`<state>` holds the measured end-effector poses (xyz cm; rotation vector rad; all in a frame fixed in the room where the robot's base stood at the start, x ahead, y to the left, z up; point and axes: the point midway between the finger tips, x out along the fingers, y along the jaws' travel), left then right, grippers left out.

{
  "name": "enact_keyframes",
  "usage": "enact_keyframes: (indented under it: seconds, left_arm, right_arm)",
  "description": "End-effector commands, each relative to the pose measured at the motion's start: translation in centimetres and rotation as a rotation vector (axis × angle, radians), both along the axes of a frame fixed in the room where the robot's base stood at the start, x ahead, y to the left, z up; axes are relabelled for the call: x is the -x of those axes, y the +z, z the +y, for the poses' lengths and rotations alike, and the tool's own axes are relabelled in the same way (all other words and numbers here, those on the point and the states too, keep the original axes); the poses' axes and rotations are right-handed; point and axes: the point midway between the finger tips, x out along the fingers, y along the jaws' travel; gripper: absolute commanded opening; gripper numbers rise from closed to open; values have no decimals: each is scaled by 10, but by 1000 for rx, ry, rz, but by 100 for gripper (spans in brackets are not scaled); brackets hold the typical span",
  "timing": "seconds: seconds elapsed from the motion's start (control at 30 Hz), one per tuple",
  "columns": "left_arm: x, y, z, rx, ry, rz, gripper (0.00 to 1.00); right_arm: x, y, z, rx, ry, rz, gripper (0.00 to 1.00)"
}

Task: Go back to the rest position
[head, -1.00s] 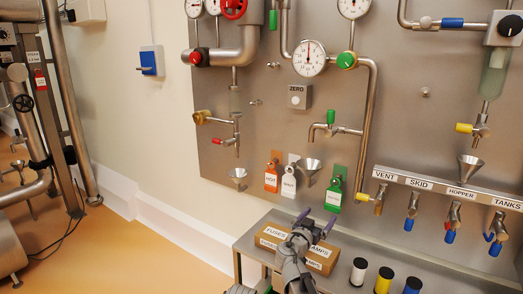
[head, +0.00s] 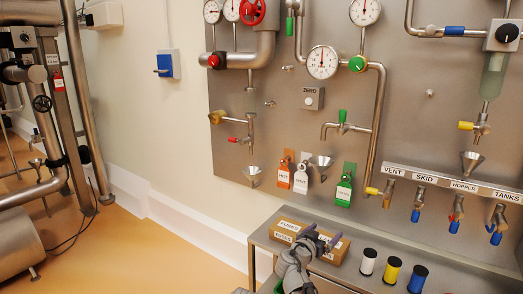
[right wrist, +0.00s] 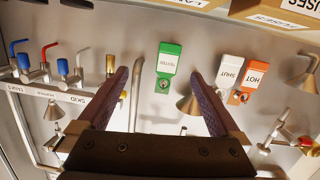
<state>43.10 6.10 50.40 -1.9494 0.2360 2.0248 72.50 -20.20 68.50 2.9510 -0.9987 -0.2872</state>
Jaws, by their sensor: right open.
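My right gripper (head: 322,240) is low in the middle of the head view, in front of a cardboard box (head: 345,249) on the shelf under the wall panel. In the right wrist view its two dark purple fingers (right wrist: 160,100) stand wide apart with nothing between them. An orange HOT tag (head: 284,177), a white SHUT tag (head: 301,181) and a green tag (head: 344,191) hang on the panel, clear of the gripper. The green tag also shows beyond the fingers in the right wrist view (right wrist: 168,60). My left gripper is not seen.
The metal shelf (head: 262,240) also carries a white spool (head: 368,262), a yellow spool (head: 391,270) and a blue spool (head: 418,278). Valves and funnels stick out from the panel above it. Pipework (head: 75,120) stands at the left; the floor (head: 130,255) between is clear.

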Motion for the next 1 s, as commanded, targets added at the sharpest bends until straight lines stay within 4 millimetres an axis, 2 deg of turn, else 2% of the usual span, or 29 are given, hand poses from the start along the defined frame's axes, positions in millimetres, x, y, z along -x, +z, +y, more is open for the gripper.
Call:
enact_keyframes:
  seconds: [0.27,0.43,0.6,0.7,0.9,0.97,1.0]
  left_arm:
    - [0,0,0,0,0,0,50]
    - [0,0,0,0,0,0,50]
    - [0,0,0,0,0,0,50]
    - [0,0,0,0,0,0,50]
    - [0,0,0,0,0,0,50]
    - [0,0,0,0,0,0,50]
    - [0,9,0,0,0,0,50]
  right_arm:
    - [45,-45,4,-29,-37,252,100]
    - [94,-90,20,-67,-10,529,100]
    - [169,-142,59,-122,150,929,100]
    - [208,-161,84,-147,285,1121,100]
    - [276,-179,127,-186,574,1399,100]
    - [295,-181,139,-195,668,1466,100]
    - [300,-172,143,-198,700,1487,100]
